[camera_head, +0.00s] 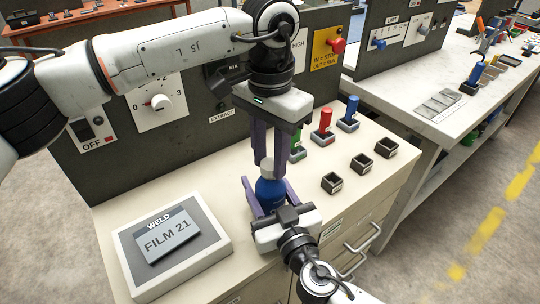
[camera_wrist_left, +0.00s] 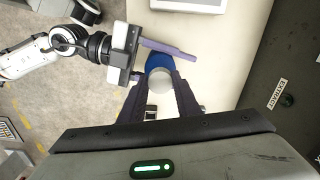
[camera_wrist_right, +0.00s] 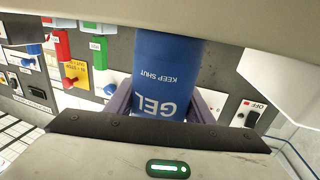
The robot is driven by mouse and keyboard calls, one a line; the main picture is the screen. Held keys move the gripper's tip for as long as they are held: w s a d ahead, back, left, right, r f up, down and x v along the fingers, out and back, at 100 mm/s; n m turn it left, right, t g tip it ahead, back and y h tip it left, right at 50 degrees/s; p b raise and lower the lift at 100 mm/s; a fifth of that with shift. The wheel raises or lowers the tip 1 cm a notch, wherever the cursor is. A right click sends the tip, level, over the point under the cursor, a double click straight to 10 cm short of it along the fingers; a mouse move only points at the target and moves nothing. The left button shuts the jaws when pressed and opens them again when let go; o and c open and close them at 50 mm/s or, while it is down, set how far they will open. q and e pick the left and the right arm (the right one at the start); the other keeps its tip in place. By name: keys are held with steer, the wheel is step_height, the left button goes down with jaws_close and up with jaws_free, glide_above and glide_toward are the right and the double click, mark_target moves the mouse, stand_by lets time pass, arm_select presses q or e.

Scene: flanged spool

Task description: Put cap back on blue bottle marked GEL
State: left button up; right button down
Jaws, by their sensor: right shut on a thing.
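A pale round cap (camera_head: 267,168) is at the bottle's top, also seen from above in the left wrist view (camera_wrist_left: 161,82). I cannot tell whether it is seated or just above the neck. My right gripper (camera_head: 266,200) is shut on the bottle's body from the front. My left gripper (camera_head: 268,160) points down from above, its fingers open on either side of the cap, with small gaps in the left wrist view (camera_wrist_left: 160,92).
A WELD FILM 21 panel (camera_head: 170,241) lies to the left on the counter. Red (camera_head: 326,121) and blue (camera_head: 351,110) upright pieces and several dark square holders (camera_head: 332,183) stand to the right. A dark control panel (camera_head: 195,110) rises behind. The counter between is mostly clear.

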arm_select(q)
steer(key=o, duration=0.4)
steer(key=shift+c, duration=0.2)
steer(key=shift+r, duration=0.1)
steer(key=shift+r, duration=2.2)
steer(key=shift+c, duration=0.2)
